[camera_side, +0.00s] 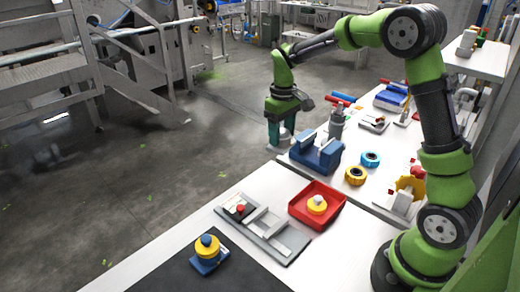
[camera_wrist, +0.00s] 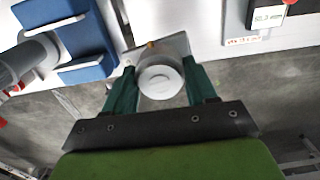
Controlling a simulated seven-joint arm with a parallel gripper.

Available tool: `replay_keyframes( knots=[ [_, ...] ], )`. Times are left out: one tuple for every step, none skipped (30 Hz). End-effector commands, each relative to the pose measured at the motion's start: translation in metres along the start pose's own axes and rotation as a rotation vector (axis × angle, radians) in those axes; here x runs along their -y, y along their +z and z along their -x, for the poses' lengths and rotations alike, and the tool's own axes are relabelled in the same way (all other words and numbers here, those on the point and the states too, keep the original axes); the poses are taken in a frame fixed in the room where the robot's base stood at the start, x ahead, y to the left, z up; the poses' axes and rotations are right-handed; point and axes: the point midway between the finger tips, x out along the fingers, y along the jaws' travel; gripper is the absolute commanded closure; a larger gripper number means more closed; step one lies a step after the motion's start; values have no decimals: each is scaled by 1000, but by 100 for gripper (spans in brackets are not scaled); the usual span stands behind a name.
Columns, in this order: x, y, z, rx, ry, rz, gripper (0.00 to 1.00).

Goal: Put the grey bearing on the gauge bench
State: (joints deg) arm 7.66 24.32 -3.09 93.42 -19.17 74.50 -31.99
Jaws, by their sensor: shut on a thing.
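My gripper (camera_wrist: 160,80) is shut on the grey bearing (camera_wrist: 158,78), a pale round body with a light square plate behind it in the wrist view. In the side view my gripper (camera_side: 281,138) hangs at the far left edge of the rear white table, left of the blue vise, with the bearing small and partly hidden between its fingers. The near white bench (camera_side: 165,225) carries a grey fixture (camera_side: 265,228) with a dark, red-topped part, seemingly this gauge.
The blue vise (camera_side: 316,153) stands close right of my gripper. A red tray (camera_side: 318,204) holds a yellow round part. Another yellow part on a blue base (camera_side: 208,252) sits on a dark mat (camera_side: 170,275). Blue and yellow rings (camera_side: 369,160) lie on the rear table.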

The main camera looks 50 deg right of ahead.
Motion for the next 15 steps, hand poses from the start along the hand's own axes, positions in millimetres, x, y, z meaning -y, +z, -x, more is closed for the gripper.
replay_keyframes(
  knots=[
    [17,0,-3,-1,1,-2,90],
    [24,0,-6,-1,2,-15,90],
    [31,0,-9,-2,2,-32,90],
    [35,0,-10,-4,3,-47,90],
    [37,1,-12,-6,4,-65,90],
    [37,1,-13,-7,4,-89,90],
    [37,1,-14,-9,4,-106,90],
    [36,1,-15,-11,5,-121,90],
    [36,1,-18,-13,5,-136,90],
    [36,0,-20,-14,4,-145,90],
    [36,0,-24,-15,5,-150,90],
    [36,0,-32,-12,5,-156,90],
    [36,0,-37,-12,5,-157,90],
    [36,1,-43,-11,5,-158,90],
    [36,0,-51,-11,5,-158,90]
  ],
)
